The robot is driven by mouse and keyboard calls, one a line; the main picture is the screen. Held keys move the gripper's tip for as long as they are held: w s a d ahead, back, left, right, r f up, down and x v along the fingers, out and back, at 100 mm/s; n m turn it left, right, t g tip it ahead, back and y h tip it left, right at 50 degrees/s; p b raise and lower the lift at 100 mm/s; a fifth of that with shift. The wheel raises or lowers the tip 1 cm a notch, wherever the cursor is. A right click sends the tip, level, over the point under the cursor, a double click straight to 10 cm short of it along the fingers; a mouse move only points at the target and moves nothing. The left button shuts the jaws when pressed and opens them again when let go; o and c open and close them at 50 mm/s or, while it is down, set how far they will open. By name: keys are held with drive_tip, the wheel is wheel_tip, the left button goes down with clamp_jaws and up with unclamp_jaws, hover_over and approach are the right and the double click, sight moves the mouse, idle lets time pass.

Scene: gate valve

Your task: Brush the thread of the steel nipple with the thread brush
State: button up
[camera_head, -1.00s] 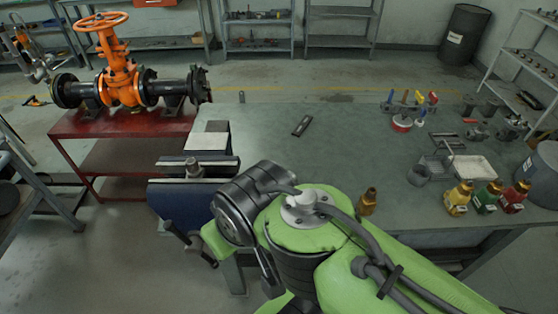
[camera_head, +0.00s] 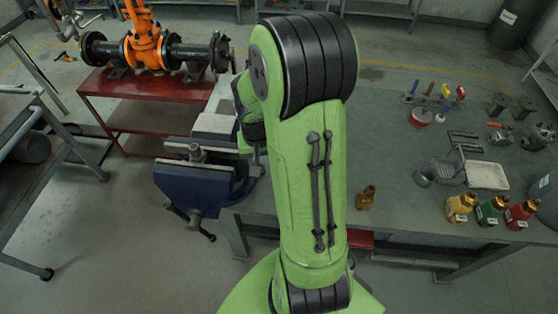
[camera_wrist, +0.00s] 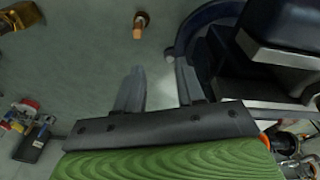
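What looks like the steel nipple (camera_head: 196,152) stands upright in the jaws of the blue vise (camera_head: 195,187) at the bench's left end. I cannot single out the thread brush; several tools with blue, red and yellow handles stand in a rack (camera_head: 436,100) at the bench's right. My gripper (camera_wrist: 158,80) shows in the wrist view with its two fingers apart and nothing between them. It is over the bench, with the vise (camera_wrist: 205,25) close to its right. In the head view my arm hides the gripper.
A small brass fitting (camera_head: 366,197) stands near the bench's front edge. The orange valve (camera_head: 146,45) sits on a red table (camera_head: 150,90) at the left.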

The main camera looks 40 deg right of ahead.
drive_tip(key=d+f+m+p, duration=0.1)
drive_tip(key=f, duration=0.2)
drive_tip(key=s+d+f+m+y, duration=0.1)
drive_tip(key=d+f, duration=0.1)
drive_tip(key=d+f+m+g+p, duration=0.1)
drive_tip(key=d+f, duration=0.1)
drive_tip(key=f, duration=0.1)
drive_tip(key=shift+s+d+f+p, duration=0.15)
drive_tip(key=shift+s+f+p, duration=0.2)
drive_tip(key=shift+s, duration=0.05)
drive_tip(key=shift+a+f+b, duration=0.2)
drive_tip(key=shift+f+b, duration=0.2)
drive_tip(key=shift+f, duration=0.05)
wheel_tip(320, 180, down, 6)
drive_tip(key=b, duration=0.5)
drive_tip(key=shift+f, duration=0.25)
drive_tip(key=shift+r, duration=0.15)
clamp_jaws()
